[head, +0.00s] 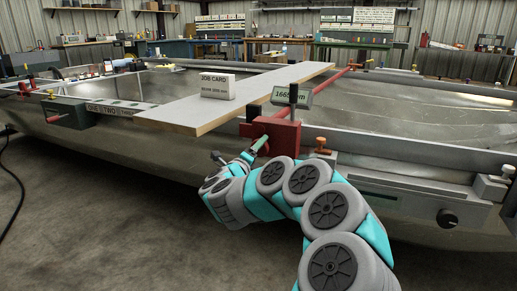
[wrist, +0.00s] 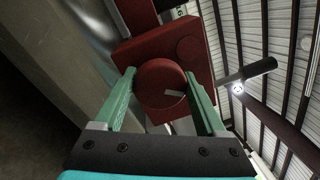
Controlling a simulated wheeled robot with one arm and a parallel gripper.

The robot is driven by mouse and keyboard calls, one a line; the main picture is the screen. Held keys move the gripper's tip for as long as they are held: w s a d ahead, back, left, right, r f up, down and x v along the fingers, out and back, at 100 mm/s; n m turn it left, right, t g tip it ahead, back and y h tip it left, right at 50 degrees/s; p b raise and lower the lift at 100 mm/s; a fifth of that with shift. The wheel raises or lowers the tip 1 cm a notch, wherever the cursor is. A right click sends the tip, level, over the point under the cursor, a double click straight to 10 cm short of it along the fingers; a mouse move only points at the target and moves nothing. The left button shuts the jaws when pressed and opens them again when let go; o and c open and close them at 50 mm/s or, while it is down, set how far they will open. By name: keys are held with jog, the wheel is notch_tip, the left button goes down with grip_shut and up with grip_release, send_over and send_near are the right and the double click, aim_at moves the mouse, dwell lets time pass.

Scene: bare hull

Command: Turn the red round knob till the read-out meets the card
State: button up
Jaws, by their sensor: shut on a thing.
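The red round knob (wrist: 155,76) sits on the face of a red block (wrist: 193,50), with a pale mark at its lower right in the wrist view. My gripper (wrist: 159,74) is shut on the knob, one green finger on each side. In the head view my gripper (head: 258,146) reaches the front of the red block (head: 283,137). The read-out (head: 291,95) above the block seems to show 1665 mm. The white job card (head: 217,86) stands on a board; its lower line is too small to read surely.
The pale board (head: 190,120) lies across the hull's edges (head: 400,151), left of the read-out. A red rod (head: 335,80) runs back from the block. An orange-topped knob (head: 320,143) stands right of it, and a black knob (head: 447,218) sits farther right. Benches stand behind.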

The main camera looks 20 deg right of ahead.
jog(key=shift+r, duration=0.1)
jog(key=o, duration=1.3)
jog(key=shift+s, duration=0.1)
jog(key=shift+v, duration=3.85)
